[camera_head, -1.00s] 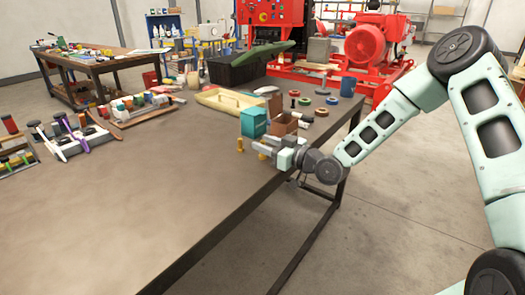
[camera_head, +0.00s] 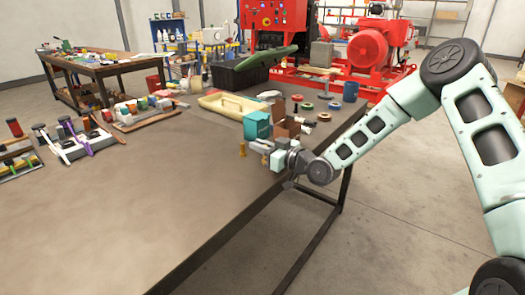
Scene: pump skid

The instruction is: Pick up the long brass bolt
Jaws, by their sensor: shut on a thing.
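My gripper (camera_head: 252,146) is low over the right part of the workbench, its fingers pointing left. It is shut on a small brass piece, which appears to be the upright long brass bolt (camera_head: 242,149) at the fingertips. The bolt is small in this view, and the fingers hide part of the grip. I cannot tell whether its lower end touches the bench. Another small brass piece (camera_head: 264,159) shows just below and in front of the fingers.
A teal box (camera_head: 257,125) and a brown box (camera_head: 287,127) stand close behind my gripper. Rings and a blue cup (camera_head: 350,91) are farther back. A yellow tray (camera_head: 228,105) and a dark crate (camera_head: 238,75) are behind left. The bench's front middle is bare.

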